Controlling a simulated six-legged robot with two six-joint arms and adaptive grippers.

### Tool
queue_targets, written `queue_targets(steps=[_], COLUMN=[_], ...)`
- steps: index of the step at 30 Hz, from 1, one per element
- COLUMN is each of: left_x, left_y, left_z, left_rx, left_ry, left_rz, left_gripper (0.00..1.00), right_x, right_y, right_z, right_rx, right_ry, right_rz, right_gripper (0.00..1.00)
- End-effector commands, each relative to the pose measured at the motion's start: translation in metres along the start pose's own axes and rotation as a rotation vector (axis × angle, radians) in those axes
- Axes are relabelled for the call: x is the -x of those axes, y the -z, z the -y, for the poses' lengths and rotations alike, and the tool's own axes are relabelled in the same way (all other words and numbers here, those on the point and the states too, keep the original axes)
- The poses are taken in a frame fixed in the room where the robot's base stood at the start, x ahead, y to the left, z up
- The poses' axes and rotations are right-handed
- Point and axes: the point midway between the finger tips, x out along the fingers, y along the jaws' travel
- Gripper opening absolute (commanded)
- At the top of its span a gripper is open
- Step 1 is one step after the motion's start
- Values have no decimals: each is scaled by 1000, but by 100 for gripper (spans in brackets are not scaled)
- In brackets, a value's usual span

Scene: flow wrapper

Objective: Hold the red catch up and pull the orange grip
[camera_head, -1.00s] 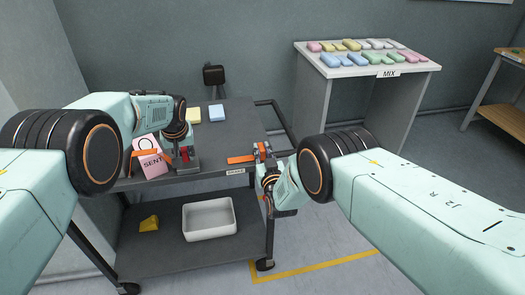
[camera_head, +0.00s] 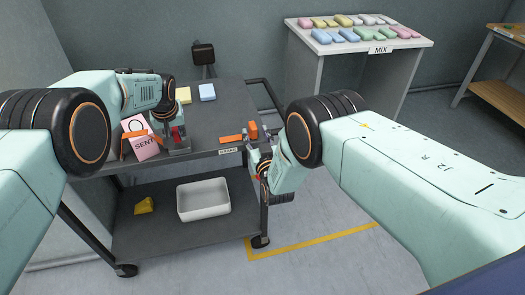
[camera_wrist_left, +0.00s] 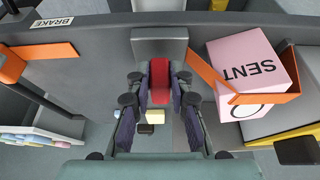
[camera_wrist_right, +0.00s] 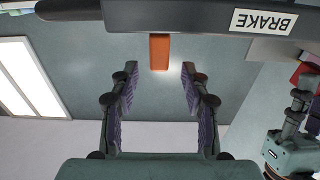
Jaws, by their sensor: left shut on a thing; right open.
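The red catch (camera_wrist_left: 160,82) stands between the closed fingers of my left gripper (camera_wrist_left: 160,98) in the left wrist view. It shows as a small red patch in the head view (camera_head: 177,132). The orange grip (camera_wrist_right: 160,52) lies ahead of my right gripper (camera_wrist_right: 158,95), centred between its spread, empty fingers and not reached by them. In the head view, the orange grip (camera_head: 253,130) sits at the right end of the trolley top, just beyond my right gripper (camera_head: 256,158).
A pink SENT box (camera_wrist_left: 248,75) in an orange bracket stands beside my left gripper. A flat orange bar (camera_head: 231,139) lies by the BRAKE label (camera_wrist_right: 264,21). The trolley (camera_head: 205,115) carries yellow and blue blocks at the back. A white bin (camera_head: 203,200) is on the lower shelf.

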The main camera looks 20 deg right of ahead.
Motion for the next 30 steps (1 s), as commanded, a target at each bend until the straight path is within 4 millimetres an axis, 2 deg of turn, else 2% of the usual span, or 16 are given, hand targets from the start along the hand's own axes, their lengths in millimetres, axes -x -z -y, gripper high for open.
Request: queue_targets(steps=[9,16,21,30], left_x=[2,1,1,1], left_y=[2,2,2,2], left_z=[0,0,0,0], left_rx=[0,0,0,0], left_ry=[0,0,0,0], left_rz=[-5,-5,-5,-5], left_gripper=[0,0,0,0], right_x=[48,78,88,90], right_y=[-1,0,0,0], right_z=[0,0,0,0], right_rx=[1,0,0,0], right_ry=[0,0,0,0], right_rz=[2,1,-1,-1], right_gripper=[47,47,47,47])
